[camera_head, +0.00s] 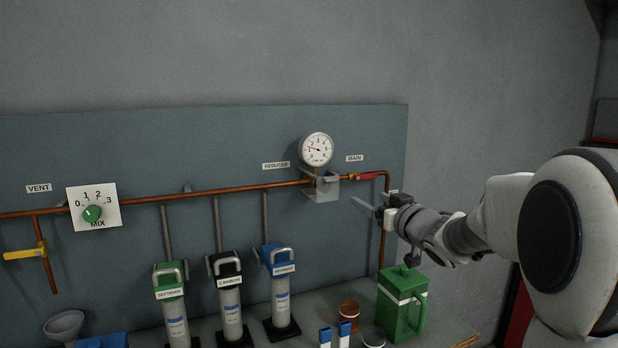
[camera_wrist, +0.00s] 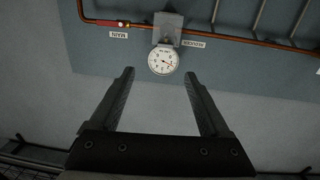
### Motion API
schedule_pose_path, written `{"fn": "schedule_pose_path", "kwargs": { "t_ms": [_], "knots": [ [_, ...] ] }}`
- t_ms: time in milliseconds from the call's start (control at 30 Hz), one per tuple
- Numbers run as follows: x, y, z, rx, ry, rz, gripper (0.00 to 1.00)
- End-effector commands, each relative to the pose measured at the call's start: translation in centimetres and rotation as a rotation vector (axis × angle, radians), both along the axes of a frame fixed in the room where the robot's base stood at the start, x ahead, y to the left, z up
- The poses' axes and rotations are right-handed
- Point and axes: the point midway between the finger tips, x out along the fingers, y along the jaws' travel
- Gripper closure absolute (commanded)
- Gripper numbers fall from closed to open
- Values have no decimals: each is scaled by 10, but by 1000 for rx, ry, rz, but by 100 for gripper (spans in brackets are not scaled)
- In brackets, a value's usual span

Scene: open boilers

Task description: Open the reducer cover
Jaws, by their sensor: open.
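The reducer cover (camera_head: 322,188) is a small pale grey boxy piece on the copper pipe, under the round gauge (camera_head: 316,150) and between the REDUCER and MAIN labels. In the wrist view the cover (camera_wrist: 168,28) shows upside down at the top, with the gauge (camera_wrist: 163,60) beside it. My gripper (camera_head: 364,205) is to the right of the cover in the head view, apart from it. The wrist view shows the two fingers of my gripper (camera_wrist: 160,82) spread wide with nothing between them. I cannot tell whether the cover is open or shut.
A copper pipe (camera_head: 150,199) runs along the blue-grey panel (camera_head: 140,140). A red handle (camera_head: 369,176) is right of the cover. Below are several filter cylinders, a green jug (camera_head: 402,305) and small containers on the bench. The wall above the panel is clear.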

Motion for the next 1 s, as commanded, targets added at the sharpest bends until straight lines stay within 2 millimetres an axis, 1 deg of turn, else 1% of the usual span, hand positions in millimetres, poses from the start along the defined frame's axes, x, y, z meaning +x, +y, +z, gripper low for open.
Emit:
{"fn": "schedule_pose_path", "kwargs": {
  "t_ms": [100,233,333,700,1000],
  "knots": [
    [6,1,-1,19,-20,48,20],
    [13,5,-1,26,-27,64,20],
    [24,9,-1,26,-26,66,20],
    [92,31,-1,25,-26,64,20],
    [141,47,0,24,-26,62,20]
  ]
}}
